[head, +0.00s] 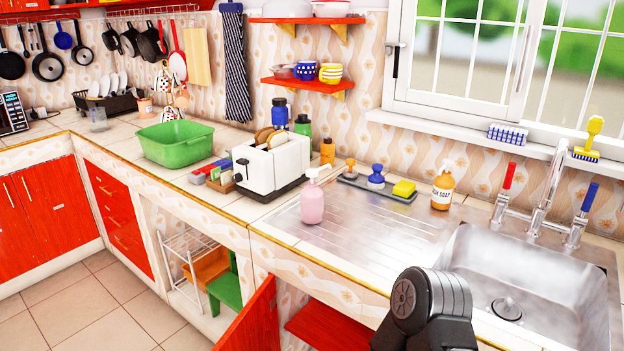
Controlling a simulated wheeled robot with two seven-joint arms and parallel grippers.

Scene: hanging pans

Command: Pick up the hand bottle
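A pink pump bottle (312,203) with a pale pump head stands upright on the metal drainboard, left of the sink. An orange pump bottle (442,190) with a white pump and a label ending in "soap" stands upright behind the sink's left end. I cannot tell for sure which of the two is the hand bottle. A black part of one of my arms rises at the bottom, right of the middle, in front of the counter and apart from both bottles. No fingertips of either gripper show.
A tray (360,188) with a blue-topped brush and a yellow sponge (404,188) lies behind the pink bottle. A white toaster (271,163) stands to its left. The sink (530,285) and tall faucet (545,195) are right. A red cabinet door (255,322) hangs open below. The drainboard's front is clear.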

